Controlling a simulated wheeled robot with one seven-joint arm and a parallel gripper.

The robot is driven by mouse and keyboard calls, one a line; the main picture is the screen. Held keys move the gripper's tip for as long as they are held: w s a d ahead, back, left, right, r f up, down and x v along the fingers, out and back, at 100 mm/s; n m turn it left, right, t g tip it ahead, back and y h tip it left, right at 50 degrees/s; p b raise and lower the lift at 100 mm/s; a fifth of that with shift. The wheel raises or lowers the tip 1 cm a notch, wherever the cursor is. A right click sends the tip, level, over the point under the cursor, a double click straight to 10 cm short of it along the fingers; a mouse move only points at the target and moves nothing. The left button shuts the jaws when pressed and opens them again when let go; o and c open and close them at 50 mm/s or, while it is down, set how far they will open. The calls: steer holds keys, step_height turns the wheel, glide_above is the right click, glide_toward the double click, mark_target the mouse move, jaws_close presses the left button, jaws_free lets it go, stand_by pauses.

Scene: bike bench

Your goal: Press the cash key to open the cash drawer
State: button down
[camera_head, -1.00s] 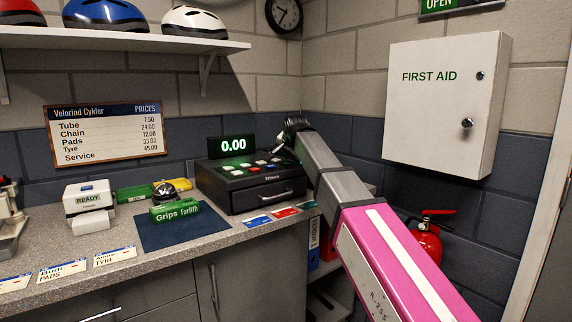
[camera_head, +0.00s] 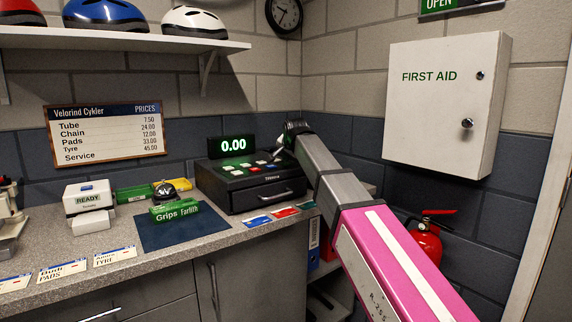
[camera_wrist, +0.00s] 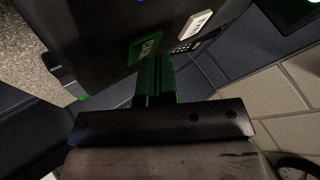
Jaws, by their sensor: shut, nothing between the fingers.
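The black cash register (camera_head: 245,195) stands at the back right of the counter, with several coloured keys on its sloped top. Its drawer (camera_head: 270,191) is shut, and its green display (camera_head: 233,144) reads 0.00. My gripper (camera_head: 277,153) is at the right side of the keys, with its fingers shut and empty. In the wrist view, the shut fingers (camera_wrist: 154,66) lie close by a green key (camera_wrist: 145,46) with light lettering, too blurred to read surely. A white key (camera_wrist: 195,23) is beside it. I cannot tell whether the fingers touch the green key.
Blue, red and green cards (camera_head: 283,212) lie in front of the register. A dark blue mat (camera_head: 180,235) with a green grips box (camera_head: 175,210) lies to its left. The first aid cabinet (camera_head: 440,110) and a red extinguisher (camera_head: 427,245) are on the right.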

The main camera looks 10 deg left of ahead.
mark_target(288, 163)
steer(key=shift+r, duration=0.65)
steer(key=shift+r, duration=2.9)
steer(key=shift+s, duration=0.1)
